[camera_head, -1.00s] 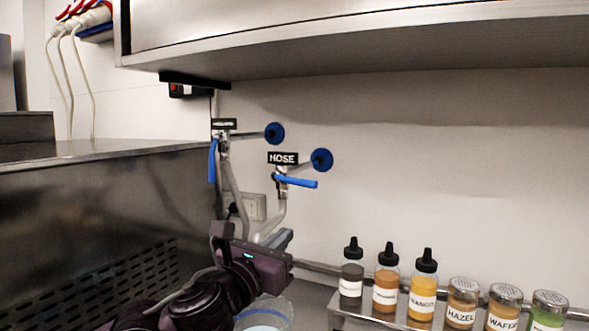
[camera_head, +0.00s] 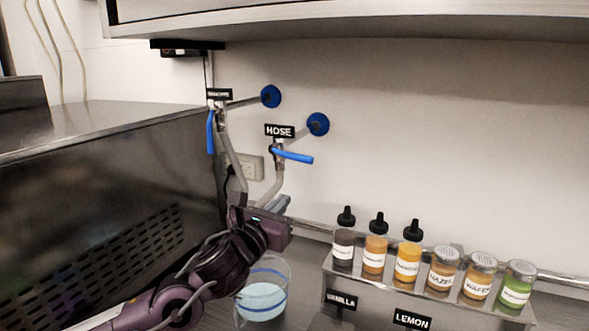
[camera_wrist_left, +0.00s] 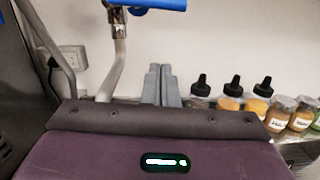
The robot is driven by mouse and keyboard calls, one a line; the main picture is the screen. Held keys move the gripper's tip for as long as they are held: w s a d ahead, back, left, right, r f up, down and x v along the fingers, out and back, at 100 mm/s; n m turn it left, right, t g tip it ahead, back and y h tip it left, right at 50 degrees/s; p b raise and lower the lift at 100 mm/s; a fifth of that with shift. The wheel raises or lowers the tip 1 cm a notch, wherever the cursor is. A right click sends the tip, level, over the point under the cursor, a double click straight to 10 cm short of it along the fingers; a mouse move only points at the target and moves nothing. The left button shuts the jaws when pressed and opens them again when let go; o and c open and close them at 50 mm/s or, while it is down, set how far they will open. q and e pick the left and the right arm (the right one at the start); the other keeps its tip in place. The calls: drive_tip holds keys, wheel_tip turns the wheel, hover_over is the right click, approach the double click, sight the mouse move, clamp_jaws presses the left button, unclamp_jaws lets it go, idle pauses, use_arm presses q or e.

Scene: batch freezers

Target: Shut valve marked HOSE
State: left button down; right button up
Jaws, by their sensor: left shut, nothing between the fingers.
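The HOSE valve has a black label reading HOSE (camera_head: 279,131) and a blue lever (camera_head: 294,156). The lever points right, nearly level, across its upright pipe. In the left wrist view the blue lever (camera_wrist_left: 160,4) is cut off at the top edge. My left gripper (camera_head: 281,203) is below the lever and apart from it. Its grey fingers are together and empty, pointing at the wall in the left wrist view (camera_wrist_left: 161,84). My right gripper is not in view.
A second valve to the left has a blue lever (camera_head: 210,132) hanging down. Blue round wall fittings (camera_head: 318,124) sit behind. A clear container (camera_head: 262,297) stands below my left arm. Several bottles and jars (camera_head: 407,262) fill a metal rack at right. A metal cabinet (camera_head: 110,200) borders the left.

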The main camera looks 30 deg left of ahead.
sight(291, 155)
use_arm(q)
drive_tip(key=w+r+p, duration=0.4)
drive_tip(key=w+p, duration=0.1)
drive_tip(key=w, duration=0.1)
drive_tip(key=shift+r, duration=0.25)
drive_tip(key=shift+w, duration=0.15)
drive_tip(key=shift+d+r+n, duration=0.1)
drive_tip(key=shift+r+n, duration=0.4)
drive_tip(key=shift+r, duration=0.35)
